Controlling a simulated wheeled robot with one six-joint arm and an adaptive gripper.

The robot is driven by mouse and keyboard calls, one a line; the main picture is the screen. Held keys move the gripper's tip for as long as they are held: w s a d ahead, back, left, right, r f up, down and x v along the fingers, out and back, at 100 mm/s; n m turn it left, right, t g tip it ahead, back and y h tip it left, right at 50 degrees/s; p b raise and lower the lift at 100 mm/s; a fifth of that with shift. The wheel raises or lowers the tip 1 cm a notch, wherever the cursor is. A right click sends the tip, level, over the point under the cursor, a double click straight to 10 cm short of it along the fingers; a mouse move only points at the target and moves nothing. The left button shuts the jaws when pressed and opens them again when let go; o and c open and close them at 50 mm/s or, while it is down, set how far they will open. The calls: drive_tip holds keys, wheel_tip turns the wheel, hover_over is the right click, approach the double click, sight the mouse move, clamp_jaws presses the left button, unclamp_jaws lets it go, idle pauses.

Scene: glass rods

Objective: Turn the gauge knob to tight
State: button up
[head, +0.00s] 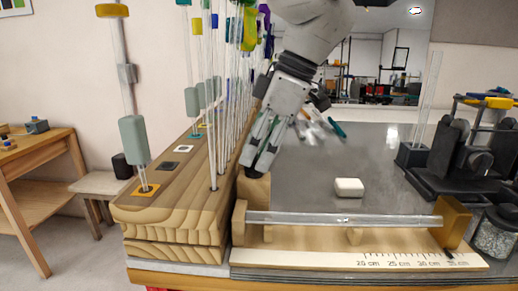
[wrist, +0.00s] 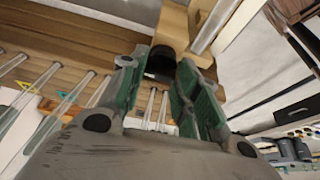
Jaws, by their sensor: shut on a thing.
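My gripper (head: 257,165) is at the left end of the wooden gauge, beside its end block (head: 240,225). In the wrist view its two green-padded fingers (wrist: 168,70) are closed around a dark round knob (wrist: 160,66), which looks like the gauge knob. The fingers hide most of the knob in the head view. The gauge has a printed centimetre scale (head: 350,261) along its front and a right end block (head: 453,215). A clear or metallic bar (head: 340,219) spans between the ends. I cannot read any tight or loose mark.
Upright glass rods stand in a wooden rack (head: 180,200) close to the left of my gripper. A white block (head: 349,187) lies on the grey worktop (head: 315,175). A black machine (head: 465,150) and a jar of grains (head: 494,236) stand at the right.

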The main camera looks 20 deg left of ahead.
drive_tip(key=o, duration=1)
drive_tip(key=shift+r, duration=0.1)
drive_tip(key=v, duration=1.1)
drive_tip(key=shift+d+r, duration=0.25)
drive_tip(key=shift+r, duration=0.1)
drive_tip(key=shift+w, duration=0.15)
